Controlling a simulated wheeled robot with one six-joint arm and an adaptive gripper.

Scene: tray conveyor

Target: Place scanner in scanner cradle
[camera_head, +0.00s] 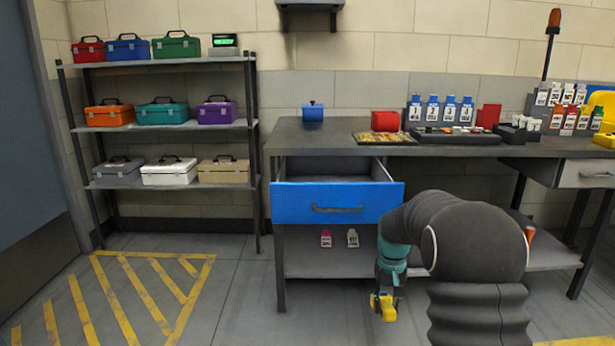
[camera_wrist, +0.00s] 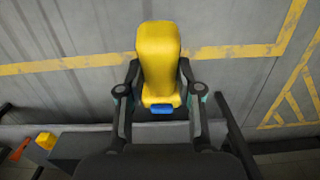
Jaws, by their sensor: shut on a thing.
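The yellow scanner (camera_wrist: 158,55) with a small blue part is in my gripper (camera_wrist: 158,85), whose two dark fingers close on its sides. In the head view the scanner (camera_head: 386,308) hangs low, below the lower shelf of the workbench and in front of it, with my gripper (camera_head: 384,296) just above it. I cannot make out for certain which thing is the scanner cradle.
The workbench (camera_head: 340,136) has an open blue drawer (camera_head: 320,203) jutting out left of my arm. Its lower shelf (camera_head: 310,264) holds small labelled items. A rack (camera_head: 170,127) of toolboxes stands at the left. The striped floor area (camera_head: 130,290) is clear.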

